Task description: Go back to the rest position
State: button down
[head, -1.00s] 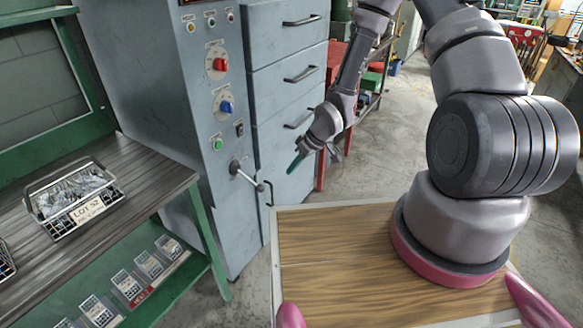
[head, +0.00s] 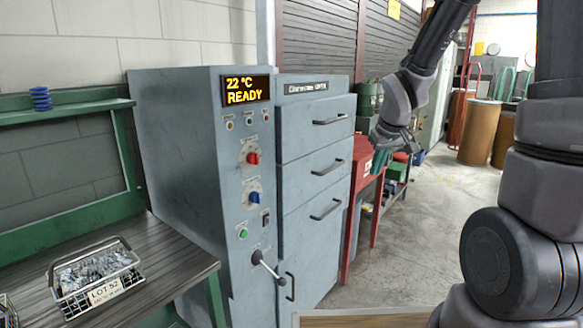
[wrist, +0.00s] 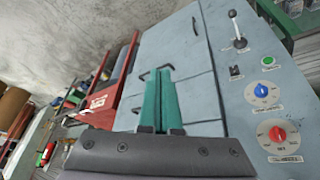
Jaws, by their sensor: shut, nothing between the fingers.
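My gripper (head: 378,160) hangs from my raised arm at the right of the head view, in front of the red bench and right of the grey machine's drawers. In the wrist view its two green fingers (wrist: 159,100) are together with nothing between them. They point toward the drawer fronts of the machine, apart from them as far as I can tell. The grey machine (head: 190,185) stands at the centre left with a lit display (head: 246,90) reading 22 °C READY.
A wire basket (head: 97,278) labelled LOT 52 sits on the bench (head: 190,262) at left. A blue spring (head: 41,98) stands on the green shelf. A red bench (head: 362,185) is behind my gripper. Open floor (head: 420,240) lies to the right.

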jog(key=s+d+r+m+t+y, duration=0.1)
jog(key=s+r+m, duration=0.5)
jog(key=s+r, duration=1.2)
jog(key=shift+s+d+r+m+t, duration=0.2)
jog(key=shift+s+d+m+t, duration=0.2)
jog(key=shift+d+t, duration=0.15)
